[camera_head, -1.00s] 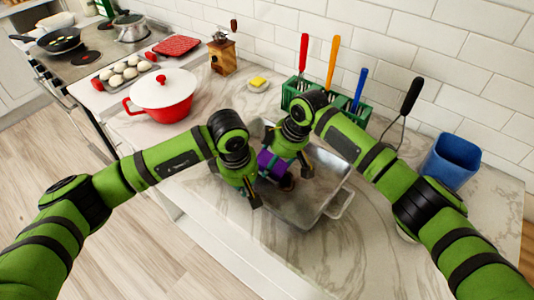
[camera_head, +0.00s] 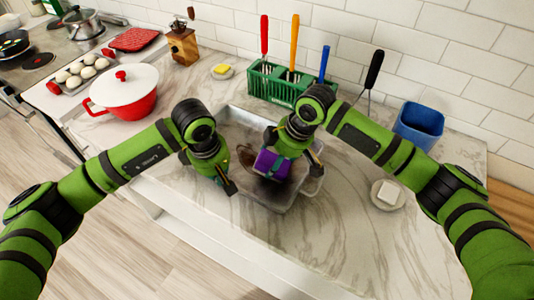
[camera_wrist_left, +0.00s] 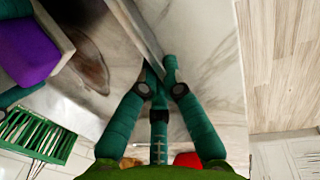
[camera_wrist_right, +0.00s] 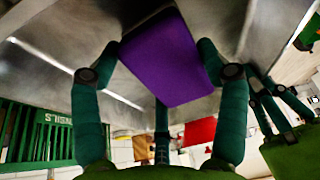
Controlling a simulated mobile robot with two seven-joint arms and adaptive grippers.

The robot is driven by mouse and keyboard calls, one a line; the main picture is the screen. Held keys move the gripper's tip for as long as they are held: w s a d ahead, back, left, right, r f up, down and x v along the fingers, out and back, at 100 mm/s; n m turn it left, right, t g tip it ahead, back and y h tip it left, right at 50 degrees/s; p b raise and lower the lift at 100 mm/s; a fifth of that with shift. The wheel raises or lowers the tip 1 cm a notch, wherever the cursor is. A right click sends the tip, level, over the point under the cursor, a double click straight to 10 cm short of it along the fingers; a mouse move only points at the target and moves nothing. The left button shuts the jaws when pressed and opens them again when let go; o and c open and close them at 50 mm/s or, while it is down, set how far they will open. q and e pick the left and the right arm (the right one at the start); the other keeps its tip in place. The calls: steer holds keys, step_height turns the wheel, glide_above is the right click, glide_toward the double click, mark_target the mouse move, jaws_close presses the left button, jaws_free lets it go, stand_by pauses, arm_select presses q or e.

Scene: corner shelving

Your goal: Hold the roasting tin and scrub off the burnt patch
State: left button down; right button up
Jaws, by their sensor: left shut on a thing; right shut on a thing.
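The grey metal roasting tin (camera_head: 232,128) lies on the marble counter. Its brown burnt patch (camera_head: 246,155) shows to the left of the purple scrubber, with a dark smear near the scrubber; the patch also shows in the left wrist view (camera_wrist_left: 88,70). My left gripper (camera_head: 228,186) is shut on the tin's near-left wall, as the left wrist view (camera_wrist_left: 160,68) shows. My right gripper (camera_head: 292,160) is shut on the purple scrubber (camera_head: 272,164) inside the tin. The scrubber fills the space between its fingers in the right wrist view (camera_wrist_right: 165,60). Its underside is hidden.
A green rack (camera_head: 270,86) with long-handled tools stands behind the tin. A blue container (camera_head: 419,125) and a dish with a white block (camera_head: 387,194) are at right. The front right counter is clear.

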steer(key=shift+s+d, duration=0.3)
steer(key=shift+d, duration=0.15)
steer(key=shift+w+a, duration=0.15)
steer(key=shift+a, duration=0.1)
steer(key=shift+w+a, duration=1.25)
steer(key=shift+a, duration=0.6)
steer(key=shift+w+a, duration=1.3)
steer(key=shift+a, duration=0.55)
steer(key=shift+w+a, duration=1.25)
steer(key=shift+a, duration=0.6)
steer(key=shift+w+d, duration=0.3)
steer(key=shift+s+d+f, duration=0.1)
steer(key=shift+s+d, duration=0.05)
steer(key=shift+d, duration=0.15)
steer(key=shift+s+d, duration=1.25)
steer(key=shift+d, duration=0.55)
steer(key=shift+s+d, duration=1.3)
steer(key=shift+d, duration=0.55)
steer(key=shift+s+d, duration=1.25)
steer(key=shift+d, duration=0.55)
steer(key=shift+w+a, duration=1.3)
steer(key=shift+a, duration=0.65)
steer(key=shift+w+a, duration=1.3)
steer(key=shift+a, duration=0.6)
steer(key=shift+w+a, duration=1.3)
steer(key=shift+a, duration=0.65)
step_height(320, 180, up, 8)
steer(key=shift+d, duration=0.1)
